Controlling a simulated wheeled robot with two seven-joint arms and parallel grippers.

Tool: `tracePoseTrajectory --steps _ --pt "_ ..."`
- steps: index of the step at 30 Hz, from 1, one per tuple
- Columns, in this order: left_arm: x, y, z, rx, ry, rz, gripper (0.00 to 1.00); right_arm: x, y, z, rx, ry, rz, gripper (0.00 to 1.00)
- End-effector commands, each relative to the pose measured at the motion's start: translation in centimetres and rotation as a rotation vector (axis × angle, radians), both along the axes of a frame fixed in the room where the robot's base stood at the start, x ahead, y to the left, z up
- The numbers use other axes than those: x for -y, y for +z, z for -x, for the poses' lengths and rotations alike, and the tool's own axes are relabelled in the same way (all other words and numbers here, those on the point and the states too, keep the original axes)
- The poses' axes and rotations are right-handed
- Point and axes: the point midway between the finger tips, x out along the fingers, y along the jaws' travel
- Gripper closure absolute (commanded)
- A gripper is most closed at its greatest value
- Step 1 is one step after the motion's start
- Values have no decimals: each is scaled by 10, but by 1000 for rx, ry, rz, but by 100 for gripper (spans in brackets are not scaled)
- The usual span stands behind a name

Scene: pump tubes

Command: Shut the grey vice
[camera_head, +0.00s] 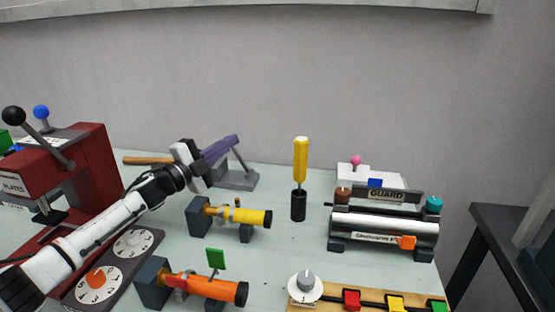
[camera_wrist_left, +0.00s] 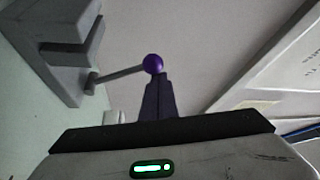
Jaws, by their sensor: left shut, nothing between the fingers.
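The grey vice (camera_head: 238,181) stands near the back of the table, just left of the middle in the head view. Its slanted handle rod rises toward my left fingertips. In the left wrist view the vice (camera_wrist_left: 62,45) fills the upper left, and its rod ends in a purple ball (camera_wrist_left: 152,64). My left gripper (camera_head: 235,140) is shut and empty, with its fingers over the vice. In the left wrist view the gripper tips (camera_wrist_left: 157,78) lie just below the ball in the picture; I cannot tell whether they touch it. The ball is not distinct in the head view. My right gripper is not in view.
A red press (camera_head: 88,170) stands at the left. A yellow pump tube (camera_head: 245,216) and an orange one (camera_head: 205,287) lie in front of the vice. A yellow-handled tool in a black holder (camera_head: 298,205) and a silver cylinder (camera_head: 385,228) stand to the right.

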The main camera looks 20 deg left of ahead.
Motion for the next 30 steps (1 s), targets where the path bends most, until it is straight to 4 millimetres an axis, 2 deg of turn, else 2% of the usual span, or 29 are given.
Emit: tracePoseTrajectory --steps 1,11,14,24,30 --pt "-5 -2 0 -6 12 -2 100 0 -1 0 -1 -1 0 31" --pt "-9 -5 4 -10 17 -4 100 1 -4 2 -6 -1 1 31" --pt "-12 -8 13 -12 17 -4 100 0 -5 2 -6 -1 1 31" --pt "-22 -15 66 -8 6 -3 100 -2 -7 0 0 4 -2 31" --pt "-28 -16 87 -5 3 -2 100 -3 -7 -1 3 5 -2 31"
